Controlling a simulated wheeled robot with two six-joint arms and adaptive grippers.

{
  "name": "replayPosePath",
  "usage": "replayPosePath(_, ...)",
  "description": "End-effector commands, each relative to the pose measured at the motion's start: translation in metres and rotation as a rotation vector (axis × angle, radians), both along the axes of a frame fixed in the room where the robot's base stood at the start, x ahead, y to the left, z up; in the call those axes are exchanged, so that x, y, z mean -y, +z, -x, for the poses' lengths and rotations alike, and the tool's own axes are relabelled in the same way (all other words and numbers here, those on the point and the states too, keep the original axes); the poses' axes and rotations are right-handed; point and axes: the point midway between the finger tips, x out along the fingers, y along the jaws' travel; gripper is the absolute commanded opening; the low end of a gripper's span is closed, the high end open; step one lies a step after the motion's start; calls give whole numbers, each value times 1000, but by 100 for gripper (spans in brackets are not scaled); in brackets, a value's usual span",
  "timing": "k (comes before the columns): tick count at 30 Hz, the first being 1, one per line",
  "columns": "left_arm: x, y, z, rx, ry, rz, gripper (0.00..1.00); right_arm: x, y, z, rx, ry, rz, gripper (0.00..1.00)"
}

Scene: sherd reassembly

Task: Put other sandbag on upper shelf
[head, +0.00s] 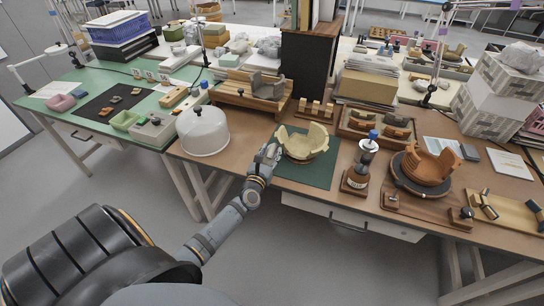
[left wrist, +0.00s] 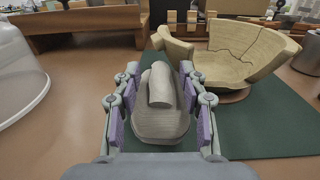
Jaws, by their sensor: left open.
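My left gripper (head: 272,151) reaches over the bench at the left edge of the green mat (head: 312,176). In the left wrist view the open fingers (left wrist: 159,75) stand on either side of a grey-beige, rounded, bag-like object (left wrist: 160,122), apparently a sandbag, with a smaller lobe on top. A gap shows between the finger pads and the object. In the head view the gripper hides it. A stepped wooden rack (head: 232,97) stands behind, with grey blocky pieces (head: 268,87) on it. My right gripper is not in view.
A cream broken bowl (head: 303,146) stands on the mat just right of my left gripper. A clear dome (head: 203,132) stands to the left.

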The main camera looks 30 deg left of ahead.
Motion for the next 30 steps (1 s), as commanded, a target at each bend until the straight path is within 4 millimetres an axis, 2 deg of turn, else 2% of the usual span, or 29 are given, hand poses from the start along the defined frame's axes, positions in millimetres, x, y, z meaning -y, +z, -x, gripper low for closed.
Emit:
replayPosePath(1,0,0,0,0,0,0,38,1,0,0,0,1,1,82)
replayPosePath(9,0,0,0,0,0,0,2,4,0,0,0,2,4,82)
replayPosePath(10,0,0,0,0,0,0,0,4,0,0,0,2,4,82)
replayPosePath(30,5,5,-3,4,0,1,0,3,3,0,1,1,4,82)
